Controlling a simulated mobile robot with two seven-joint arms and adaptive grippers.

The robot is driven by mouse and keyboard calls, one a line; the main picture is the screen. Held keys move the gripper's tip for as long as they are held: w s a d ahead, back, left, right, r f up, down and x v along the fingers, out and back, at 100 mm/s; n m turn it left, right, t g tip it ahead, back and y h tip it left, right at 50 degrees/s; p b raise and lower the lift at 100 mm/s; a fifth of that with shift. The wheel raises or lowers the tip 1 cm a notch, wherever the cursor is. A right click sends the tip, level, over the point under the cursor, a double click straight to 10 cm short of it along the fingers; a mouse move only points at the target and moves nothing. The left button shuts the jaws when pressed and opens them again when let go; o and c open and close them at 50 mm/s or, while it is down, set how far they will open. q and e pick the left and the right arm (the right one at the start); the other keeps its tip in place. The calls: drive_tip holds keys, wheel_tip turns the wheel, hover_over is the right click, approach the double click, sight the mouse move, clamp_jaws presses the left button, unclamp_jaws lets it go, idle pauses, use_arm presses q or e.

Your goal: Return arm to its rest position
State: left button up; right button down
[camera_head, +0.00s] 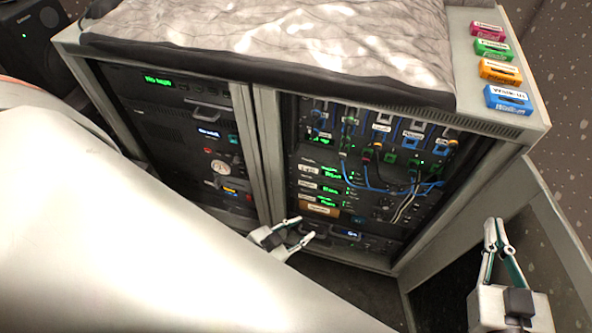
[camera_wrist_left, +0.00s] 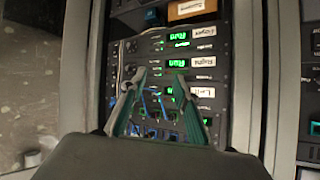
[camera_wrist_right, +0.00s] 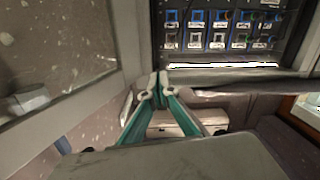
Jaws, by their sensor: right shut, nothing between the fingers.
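My left gripper (camera_head: 302,230) is open in front of the lower part of the right rack bay (camera_head: 360,180). In the left wrist view its fingertips (camera_wrist_left: 160,77) are apart, with nothing seen between them, and they overlap a rack unit with green displays and white labels. I cannot tell whether they touch the panel. My right gripper (camera_head: 495,232) is shut and empty, to the right of the cabinet's lower right corner. In the right wrist view its fingertips (camera_wrist_right: 158,77) meet below a panel of labelled blue sockets (camera_wrist_right: 215,28).
The cabinet (camera_head: 265,130) has two bays; blue and white cables hang in the right one. A grey padded cover (camera_head: 270,35) lies on top. Pink, green, orange and blue labelled blocks (camera_head: 508,99) line its right edge. My own white arm fills the lower left.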

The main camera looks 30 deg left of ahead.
use_arm(q)
drive_tip(key=shift+s, duration=0.1)
use_arm(e)
drive_tip(key=shift+r, duration=0.1)
idle(0.4)
